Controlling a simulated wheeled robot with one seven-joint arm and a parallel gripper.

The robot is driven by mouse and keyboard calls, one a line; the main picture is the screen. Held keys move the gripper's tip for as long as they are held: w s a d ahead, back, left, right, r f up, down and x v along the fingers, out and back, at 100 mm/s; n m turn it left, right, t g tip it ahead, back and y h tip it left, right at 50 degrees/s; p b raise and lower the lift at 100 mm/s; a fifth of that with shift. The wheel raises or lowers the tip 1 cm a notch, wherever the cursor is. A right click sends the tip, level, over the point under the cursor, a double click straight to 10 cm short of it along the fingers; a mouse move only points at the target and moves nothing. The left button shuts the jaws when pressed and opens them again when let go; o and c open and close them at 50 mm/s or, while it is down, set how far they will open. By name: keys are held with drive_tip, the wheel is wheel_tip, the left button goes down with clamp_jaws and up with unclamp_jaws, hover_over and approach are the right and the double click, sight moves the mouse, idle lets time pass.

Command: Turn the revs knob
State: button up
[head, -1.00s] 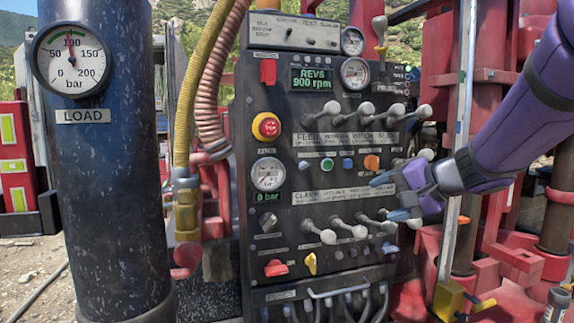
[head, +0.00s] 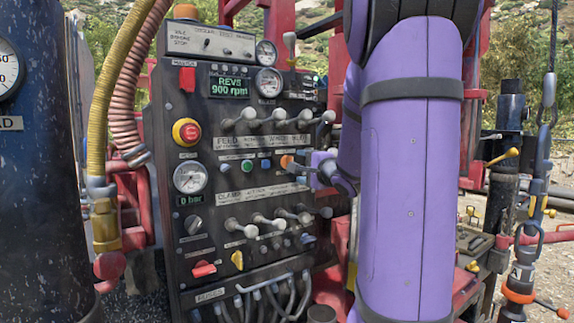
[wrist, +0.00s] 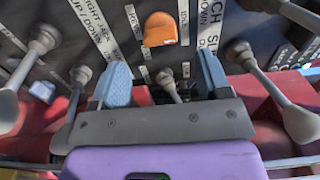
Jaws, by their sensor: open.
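The dark control panel (head: 165,130) carries a green display reading REVS 900 rpm (head: 229,87). An orange knob (head: 287,160) sits right of the green and blue buttons; it also shows in the wrist view (wrist: 160,29). Other knobs are a grey rotary one (head: 194,225), a red one (head: 204,269) and a yellow one (head: 237,260). I cannot read which is the revs knob. My gripper (head: 299,174) is open beside the orange knob. In the wrist view its blue fingers (wrist: 163,76) stand apart, below the orange knob, with a small lever (wrist: 168,83) showing between them.
Ball-ended levers run in an upper row (head: 262,122) and a lower row (head: 262,224), close to my fingers. A red stop button (head: 187,132) and a pressure gauge (head: 190,177) are at left. A yellow hose (head: 112,100) hangs beside the panel.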

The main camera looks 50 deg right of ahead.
drive_tip(key=x, duration=0.7)
drive_tip(key=c, duration=0.9)
